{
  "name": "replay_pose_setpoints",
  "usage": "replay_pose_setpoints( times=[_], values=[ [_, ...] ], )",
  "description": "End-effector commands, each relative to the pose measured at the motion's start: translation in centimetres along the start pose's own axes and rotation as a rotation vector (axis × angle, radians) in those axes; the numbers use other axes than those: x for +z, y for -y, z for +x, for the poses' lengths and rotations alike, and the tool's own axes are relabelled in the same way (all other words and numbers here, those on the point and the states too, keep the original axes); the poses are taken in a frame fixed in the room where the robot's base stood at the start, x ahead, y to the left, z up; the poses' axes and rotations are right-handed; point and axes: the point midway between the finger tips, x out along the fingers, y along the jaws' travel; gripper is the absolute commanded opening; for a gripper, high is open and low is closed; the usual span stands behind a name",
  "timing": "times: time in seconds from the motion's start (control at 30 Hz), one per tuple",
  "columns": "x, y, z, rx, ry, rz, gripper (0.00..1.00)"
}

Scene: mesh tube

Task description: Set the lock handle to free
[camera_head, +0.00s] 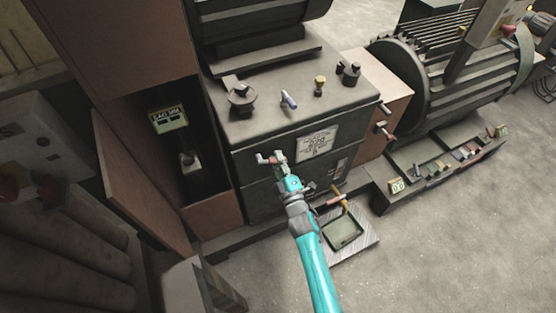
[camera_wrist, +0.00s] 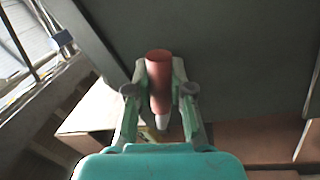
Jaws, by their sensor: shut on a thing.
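In the wrist view a red cylindrical handle (camera_wrist: 158,80) stands between the two fingers of my gripper (camera_wrist: 160,72), which is shut on it. A pale tip shows below the red part. I take this to be the lock handle; no label on it is readable. In the head view my gripper (camera_head: 283,172) is at the front face of the dark machine box (camera_head: 262,190), left of and below its label plate (camera_head: 316,146). A small pale and reddish part (camera_head: 266,158) shows just beyond the fingers there. The handle's mount is mostly hidden.
Several knobs and levers, including a yellow-topped one (camera_head: 319,83), stand on the box top. An open brown cabinet (camera_head: 212,213) is at the left. A green tray (camera_head: 343,231) lies on the floor, right of my arm. Open floor is at the lower right.

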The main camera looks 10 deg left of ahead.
Motion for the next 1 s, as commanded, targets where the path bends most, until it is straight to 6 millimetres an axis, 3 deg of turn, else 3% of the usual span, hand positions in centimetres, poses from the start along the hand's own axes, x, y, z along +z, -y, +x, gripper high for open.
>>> replay_pose_setpoints(
  times=[0.23,0.27,0.33,0.37,0.77,1.0],
  values=[
    [0.0,0.0,0.0,-0.001,0.000,0.000,0.00],
    [0.0,0.0,0.0,-0.001,0.000,0.000,0.26],
    [0.0,0.0,0.0,-0.001,0.000,0.000,0.43],
    [0.0,0.0,0.0,0.000,0.000,0.000,0.47],
    [0.0,0.0,-0.6,0.000,0.000,0.001,0.47],
    [0.1,0.1,-4.2,-0.002,0.002,0.000,0.47]
  ],
)
